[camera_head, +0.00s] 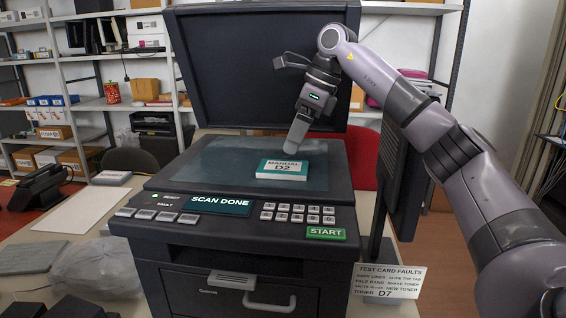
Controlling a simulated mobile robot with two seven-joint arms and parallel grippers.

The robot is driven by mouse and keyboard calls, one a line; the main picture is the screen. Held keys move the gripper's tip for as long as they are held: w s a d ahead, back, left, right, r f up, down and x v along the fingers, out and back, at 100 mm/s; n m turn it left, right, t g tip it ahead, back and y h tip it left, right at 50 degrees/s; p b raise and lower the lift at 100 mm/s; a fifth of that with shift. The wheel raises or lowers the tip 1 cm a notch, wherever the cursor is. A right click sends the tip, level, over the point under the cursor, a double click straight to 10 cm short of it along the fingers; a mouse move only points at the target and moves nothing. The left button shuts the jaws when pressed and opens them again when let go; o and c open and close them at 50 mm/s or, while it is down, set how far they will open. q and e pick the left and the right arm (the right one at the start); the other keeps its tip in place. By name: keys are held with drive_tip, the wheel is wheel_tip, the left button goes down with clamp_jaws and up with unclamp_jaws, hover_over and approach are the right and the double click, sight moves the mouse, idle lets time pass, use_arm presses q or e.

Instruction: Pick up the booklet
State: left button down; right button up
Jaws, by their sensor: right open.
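The booklet (280,174), with a white and teal cover marked "MANUAL D2", lies on the scanner glass (215,165) of the dark printer. It is near the right-hand part of the glass. My right gripper (295,142) reaches in from the right and points down just above and behind the booklet. It is open and looks empty; one finger hides most of the other. I cannot tell whether a fingertip touches the booklet. My left gripper is not in view.
The raised scanner lid (250,60) stands behind the glass. The printer's front panel (235,205) reads "SCAN DONE" and has a green START button (325,233). A dark monitor edge (408,190) stands at right. A blank paper sheet (75,215) lies on the table at left.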

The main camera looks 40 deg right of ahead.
sight(285, 166)
drive_tip(key=shift+w+d+r, duration=0.1)
drive_tip(key=shift+w+d, duration=0.05)
drive_tip(key=shift+d, duration=0.05)
drive_tip(key=x, duration=0.4)
drive_tip(key=d+x, duration=0.1)
drive_tip(key=x, duration=0.2)
drive_tip(key=shift+f+p, duration=0.2)
drive_tip(key=shift+p, duration=0.1)
drive_tip(key=c, duration=1)
